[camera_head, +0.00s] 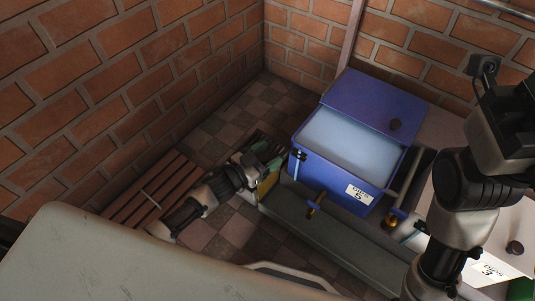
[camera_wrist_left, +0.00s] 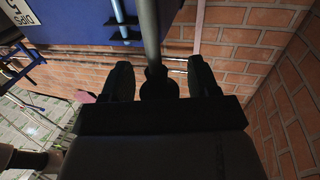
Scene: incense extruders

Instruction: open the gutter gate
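The gutter is a long grey trough (camera_head: 325,232) on the floor in front of the blue bin. A yellow plate (camera_head: 268,186), which looks like the gutter gate, stands at its far left end. My left gripper (camera_head: 268,160) is just above and beside this plate; its fingertips are hard to make out in the head view. In the left wrist view my left gripper (camera_wrist_left: 160,80) has its two dark fingers apart. A grey rod (camera_wrist_left: 151,35) with a dark round end lies between them, with gaps on both sides. My right gripper does not clearly show.
A blue bin (camera_head: 325,178) with an open lid holds pale liquid behind the trough. A slatted wooden rack (camera_head: 152,190) lies along the left brick wall. My right arm is at the right.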

